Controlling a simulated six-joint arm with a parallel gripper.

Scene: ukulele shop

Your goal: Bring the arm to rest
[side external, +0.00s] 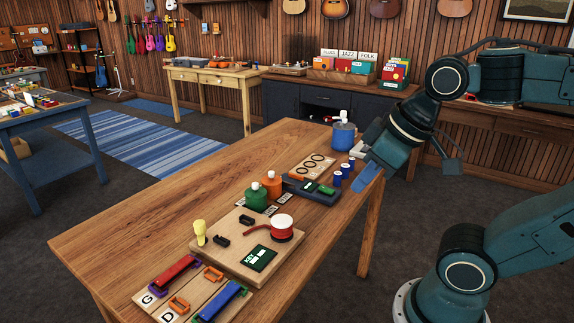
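My gripper (368,182) hangs at the right edge of the wooden table, beside several small dark blue cylinders. It is small and partly hidden by my own wrist, and I cannot see whether its fingers are apart. My arm is bent, reaching in from the right of the side external view. The wooden table (160,210) holds the work things. A blue bottle (343,136) with a white top stands at the table's far end, close to my wrist.
Red (174,273) and blue (221,300) bars lie at the near end. The table's left side is bare.

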